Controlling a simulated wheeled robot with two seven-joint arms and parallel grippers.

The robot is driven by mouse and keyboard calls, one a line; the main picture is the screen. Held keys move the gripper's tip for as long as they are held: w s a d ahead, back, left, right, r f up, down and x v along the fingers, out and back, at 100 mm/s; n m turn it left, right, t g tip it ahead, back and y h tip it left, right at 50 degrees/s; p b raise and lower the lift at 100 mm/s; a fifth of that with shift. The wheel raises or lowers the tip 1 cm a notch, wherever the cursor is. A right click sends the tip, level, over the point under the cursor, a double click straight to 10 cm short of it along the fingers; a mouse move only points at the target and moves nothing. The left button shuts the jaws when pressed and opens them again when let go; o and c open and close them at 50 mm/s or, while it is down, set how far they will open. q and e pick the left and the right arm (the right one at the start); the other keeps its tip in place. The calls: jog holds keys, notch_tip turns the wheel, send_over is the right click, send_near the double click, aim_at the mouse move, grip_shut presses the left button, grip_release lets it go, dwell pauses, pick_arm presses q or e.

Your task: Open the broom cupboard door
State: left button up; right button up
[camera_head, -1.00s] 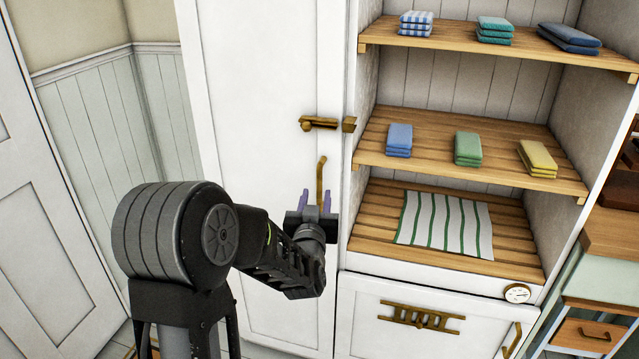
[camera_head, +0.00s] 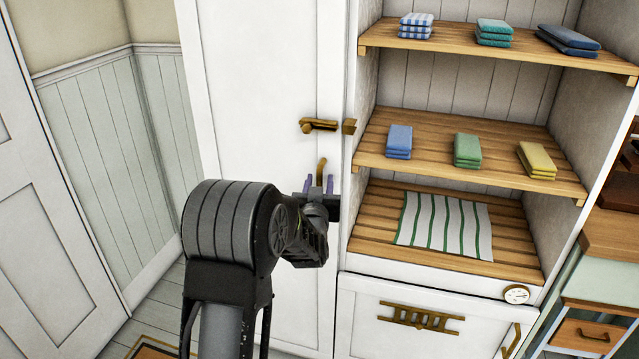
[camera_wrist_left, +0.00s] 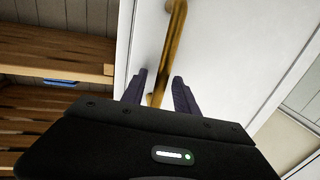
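The broom cupboard door (camera_head: 262,75) is a tall white door left of the open shelves, and it looks shut. A brass latch (camera_head: 318,124) sits on its right side, its bolt end apart from the brass keeper (camera_head: 349,126) on the frame. Below it is a vertical brass handle (camera_head: 321,170), which also shows in the left wrist view (camera_wrist_left: 174,45). My left gripper (camera_head: 318,184) is at the handle with its fingers open. In the left wrist view the fingers (camera_wrist_left: 158,92) stand on either side of the handle, with gaps visible. The handle's lower part is hidden. My right gripper is not in view.
Open shelves (camera_head: 472,146) with folded cloths and a striped towel (camera_head: 444,224) stand right of the door. Below them is a white front with a brass rack (camera_head: 420,317). Another white door (camera_head: 45,200) stands at the left. Some floor shows between.

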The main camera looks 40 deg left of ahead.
pick_arm(q)
jog(key=shift+c, duration=0.4)
grip_shut()
dwell(0.9)
